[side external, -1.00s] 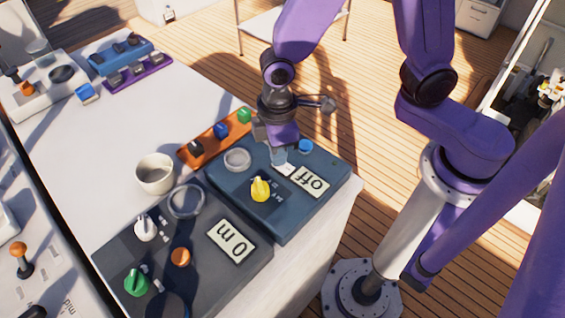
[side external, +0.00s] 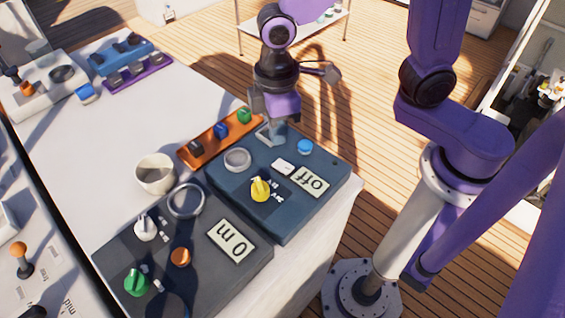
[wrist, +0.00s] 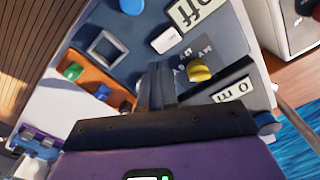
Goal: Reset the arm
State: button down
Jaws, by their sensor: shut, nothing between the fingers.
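My gripper (side external: 277,138) is shut and empty. In the side external view it hangs over the far edge of the blue-grey panel (side external: 232,210), pointing down. In the wrist view the closed fingers (wrist: 157,88) show in the middle, above the same panel. The panel carries a yellow knob (side external: 260,189), a blue button (side external: 305,146), a white rocker (side external: 283,167), a round grey ring (side external: 237,159) and an "off" sign (side external: 312,181). A square frame (wrist: 104,47) on the panel is partly hidden by my gripper in the side view.
An orange tray (side external: 184,153) with several coloured knobs lies left of my gripper. A white cup (side external: 155,174) stands on the white table (side external: 90,170). A dark panel (side external: 206,267) with a "0 m" sign is in front. Deck floor lies beyond the table.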

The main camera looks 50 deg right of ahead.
jog(key=shift+r, duration=0.25)
jog(key=s+d+r, duration=0.3)
jog(key=s+d, duration=1)
jog(key=d, duration=0.2)
jog(key=shift+s+r+n, duration=0.2)
jog(key=shift+r+n, duration=0.1)
jog(key=shift+d, duration=0.1)
dwell(0.4)
